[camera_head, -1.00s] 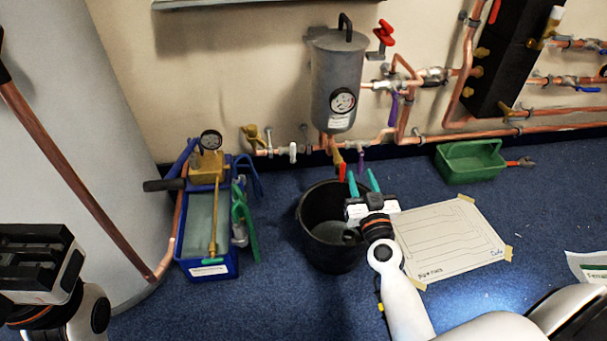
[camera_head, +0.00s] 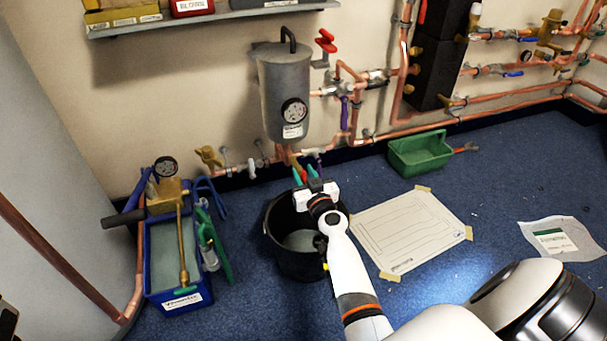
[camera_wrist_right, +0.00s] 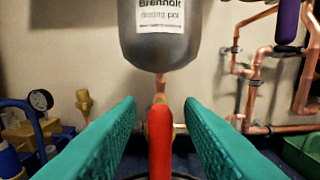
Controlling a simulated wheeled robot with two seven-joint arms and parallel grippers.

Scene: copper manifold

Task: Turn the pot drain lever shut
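The grey pot (camera_head: 285,95) with a dial gauge hangs on the wall; its labelled lower part fills the top of the right wrist view (camera_wrist_right: 160,35). The red drain lever (camera_wrist_right: 160,145) shows below it, pointing toward the wrist camera. In the head view the lever is largely hidden by my gripper. My right gripper (camera_head: 306,172) is open under the pot, above the bucket. Its two teal fingers stand either side of the lever, with a visible gap on each side. Only a sliver of my left gripper (camera_head: 6,318) shows at the lower left edge.
A black bucket (camera_head: 272,232) stands under the pot. A blue pump tub (camera_head: 150,270) is to its left. A green tray (camera_head: 420,155), a taped paper template (camera_head: 410,228) and copper pipes (camera_head: 460,119) are to the right. Another red-handled valve (camera_head: 326,41) sits beside the pot's top.

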